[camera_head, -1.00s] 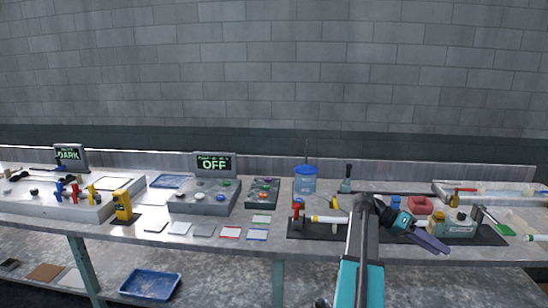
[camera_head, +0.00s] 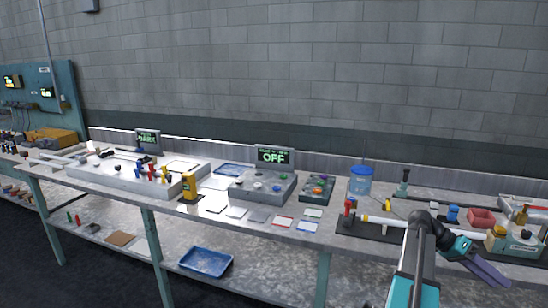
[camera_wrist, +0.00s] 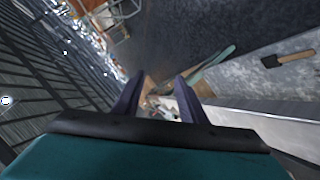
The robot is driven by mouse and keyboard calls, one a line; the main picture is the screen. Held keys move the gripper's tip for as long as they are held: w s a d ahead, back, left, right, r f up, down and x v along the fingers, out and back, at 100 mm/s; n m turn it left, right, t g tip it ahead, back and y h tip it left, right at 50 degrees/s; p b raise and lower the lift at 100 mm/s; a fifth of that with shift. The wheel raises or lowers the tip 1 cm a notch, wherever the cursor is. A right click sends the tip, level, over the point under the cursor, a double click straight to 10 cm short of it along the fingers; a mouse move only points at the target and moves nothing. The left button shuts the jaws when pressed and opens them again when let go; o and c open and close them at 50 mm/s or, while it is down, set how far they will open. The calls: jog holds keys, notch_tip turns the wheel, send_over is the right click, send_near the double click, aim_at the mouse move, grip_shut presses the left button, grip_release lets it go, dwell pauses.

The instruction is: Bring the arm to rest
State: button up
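My gripper (camera_head: 488,273) is at the lower right of the head view, in front of the right part of the bench (camera_head: 270,217). In the wrist view, its two dark fingers (camera_wrist: 158,92) stand apart with a gap between them. Nothing shows held in that gap. My arm reaches up from the bottom of the head view and bends to the right at a dark joint. It hides part of the black mat (camera_head: 375,229) and its surroundings.
On the bench stand a blue-lidded tub (camera_head: 360,181), a box with an OFF display (camera_head: 273,157), a yellow meter (camera_head: 189,186) and a red block (camera_head: 481,217). A blue tray (camera_head: 206,262) sits on the lower shelf. A blue pegboard (camera_head: 50,95) stands at far left.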

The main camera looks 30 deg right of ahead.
jog(key=w+a+f+n+t, duration=0.2)
jog(key=w+a+f+n, duration=0.2)
jog(key=w+a+f, duration=0.45)
jog(key=w+a+f+n+t, duration=0.2)
jog(key=w+a+f+n, duration=0.25)
jog(key=a+f, duration=0.75)
jog(key=w+a+f+n+t, duration=0.2)
jog(key=w+a+f+n, duration=0.2)
jog(key=w+a+f, duration=0.65)
jog(key=s+a+f+n+y, duration=0.1)
jog(key=s+a+f+n, duration=0.1)
jog(key=a+f, duration=0.6)
jog(key=s+a+f+n+y, duration=0.25)
jog(key=a+f, duration=0.35)
jog(key=a, duration=0.3)
jog(key=s+a+f+n, duration=0.1)
jog(key=s+a+f, duration=0.1)
jog(key=a, duration=0.3)
jog(key=s+a+f+n+y, duration=0.1)
jog(key=s+a+f, duration=0.2)
jog(key=s+a, duration=0.2)
jog(key=s+a+f+n, duration=0.2)
jog(key=s+a, duration=0.2)
jog(key=a, duration=0.3)
jog(key=shift+a+f+y, duration=0.25)
jog(key=shift+f+y, duration=0.1)
jog(key=shift+f, duration=0.05)
